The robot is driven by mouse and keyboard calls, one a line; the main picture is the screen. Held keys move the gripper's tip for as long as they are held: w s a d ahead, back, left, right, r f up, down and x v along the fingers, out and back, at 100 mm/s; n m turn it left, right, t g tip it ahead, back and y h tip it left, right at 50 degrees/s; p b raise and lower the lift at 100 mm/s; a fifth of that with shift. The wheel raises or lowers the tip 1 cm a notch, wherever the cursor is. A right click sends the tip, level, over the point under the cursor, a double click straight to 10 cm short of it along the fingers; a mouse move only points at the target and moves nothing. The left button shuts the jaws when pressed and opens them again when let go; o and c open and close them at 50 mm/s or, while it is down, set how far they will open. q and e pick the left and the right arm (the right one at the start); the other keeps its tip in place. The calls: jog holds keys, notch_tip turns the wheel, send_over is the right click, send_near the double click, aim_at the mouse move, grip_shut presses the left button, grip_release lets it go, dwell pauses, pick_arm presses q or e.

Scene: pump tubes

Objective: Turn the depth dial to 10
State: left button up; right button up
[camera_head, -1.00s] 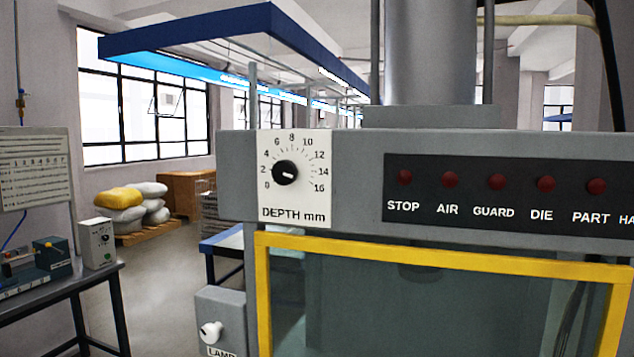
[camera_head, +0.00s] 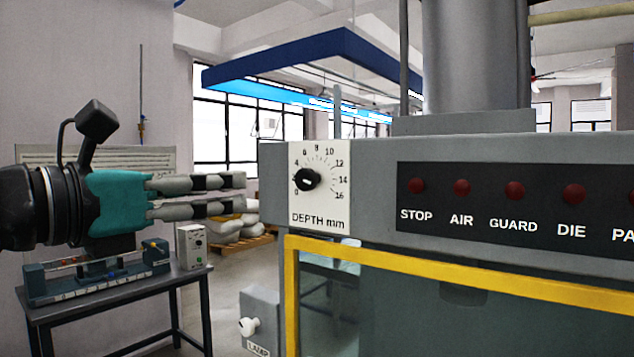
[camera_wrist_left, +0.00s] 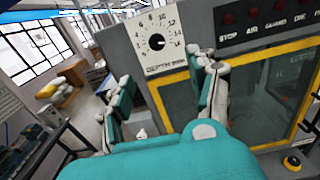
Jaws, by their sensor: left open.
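The depth dial (camera_head: 307,180) is a black knob on a white plate marked "DEPTH mm", with numbers from 0 to 16, at the left end of the grey machine. Its white pointer mark points left, near the low numbers; the exact value is hard to read. The dial also shows in the left wrist view (camera_wrist_left: 156,42). My left gripper (camera_head: 243,194), teal with grey fingers, is open and empty, left of the dial and apart from it. In the left wrist view its two fingers (camera_wrist_left: 162,95) are spread below the dial plate. My right gripper is not in view.
A black panel with red lamps (camera_head: 461,187) is right of the dial. A yellow guard frame (camera_head: 420,270) runs below it. A lamp switch (camera_head: 248,327) is at lower left. A bench (camera_head: 120,297) with devices stands at the left.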

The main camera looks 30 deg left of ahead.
pick_arm(q)
jog(key=p, duration=0.4)
send_near(303, 181)
jog(key=w+p, duration=0.2)
jog(key=w, duration=0.2)
jog(key=w+p, duration=0.2)
jog(key=w, duration=0.2)
jog(key=shift+d+r+p, duration=0.1)
jog(key=shift+d+p, duration=0.1)
jog(key=shift+p, duration=0.15)
jog(key=shift+w+d, duration=0.1)
jog(key=shift+w, duration=0.35)
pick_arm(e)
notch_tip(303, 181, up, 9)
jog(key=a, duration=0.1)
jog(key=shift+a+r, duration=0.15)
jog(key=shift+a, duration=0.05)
pick_arm(q)
jog(key=c, duration=1.1)
